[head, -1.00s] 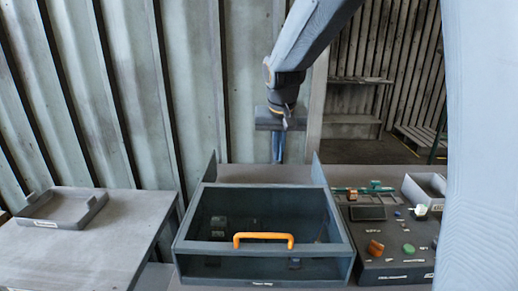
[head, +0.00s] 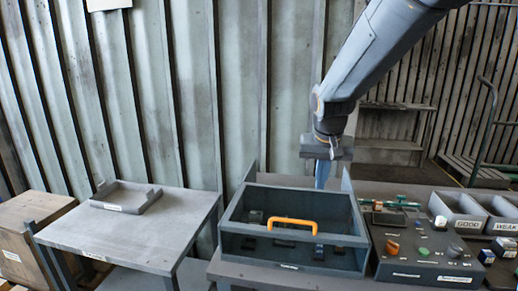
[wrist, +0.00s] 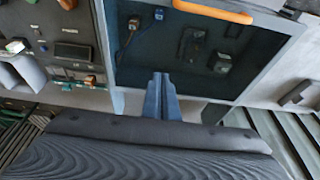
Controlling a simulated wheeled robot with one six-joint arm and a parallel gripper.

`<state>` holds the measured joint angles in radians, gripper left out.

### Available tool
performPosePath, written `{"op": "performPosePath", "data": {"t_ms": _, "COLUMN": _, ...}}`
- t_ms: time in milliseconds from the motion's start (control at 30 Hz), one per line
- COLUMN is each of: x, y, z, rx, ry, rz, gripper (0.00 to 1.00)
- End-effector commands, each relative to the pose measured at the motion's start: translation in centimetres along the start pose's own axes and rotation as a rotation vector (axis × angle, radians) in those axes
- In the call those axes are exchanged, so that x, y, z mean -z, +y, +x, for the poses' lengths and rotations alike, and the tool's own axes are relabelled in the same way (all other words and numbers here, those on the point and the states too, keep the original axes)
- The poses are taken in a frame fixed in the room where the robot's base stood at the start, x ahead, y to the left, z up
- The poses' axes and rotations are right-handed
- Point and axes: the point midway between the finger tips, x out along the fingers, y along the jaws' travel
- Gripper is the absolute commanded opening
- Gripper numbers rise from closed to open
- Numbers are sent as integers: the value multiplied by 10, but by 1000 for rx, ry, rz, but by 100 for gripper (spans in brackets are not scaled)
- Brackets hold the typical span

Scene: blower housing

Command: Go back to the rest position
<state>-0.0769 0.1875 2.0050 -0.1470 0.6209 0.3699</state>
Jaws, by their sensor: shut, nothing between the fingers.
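My gripper (head: 323,172) hangs from my arm behind the dark blower housing box (head: 352,255), its fingers pointing down near the box's back edge. In the wrist view my gripper (wrist: 161,98) shows two blue fingers close together, shut and empty. The box has an orange handle (head: 292,222) across its front; the handle also shows in the wrist view (wrist: 215,12). Several small dark parts lie inside the box. My gripper is apart from the handle.
A control panel (head: 425,257) with coloured knobs stands right of the box. Bins labelled GOOD (head: 468,224) and WEAK (head: 507,227) sit beyond it. A side table (head: 150,240) with a shallow tray (head: 126,198) stands left. A corrugated wall (head: 190,90) rises behind.

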Motion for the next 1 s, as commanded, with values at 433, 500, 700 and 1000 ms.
{"op": "performPosePath", "data": {"t_ms": 433, "x": -79, "y": 24, "z": 19, "rx": 21, "ry": -48, "rz": -71, "gripper": 0}}
{"op": "performPosePath", "data": {"t_ms": 500, "x": -97, "y": 28, "z": 22, "rx": 25, "ry": -58, "rz": -86, "gripper": 0}}
{"op": "performPosePath", "data": {"t_ms": 700, "x": -151, "y": 43, "z": 31, "rx": 37, "ry": -84, "rz": -126, "gripper": 0}}
{"op": "performPosePath", "data": {"t_ms": 1000, "x": -227, "y": 61, "z": 46, "rx": 49, "ry": -130, "rz": -182, "gripper": 0}}
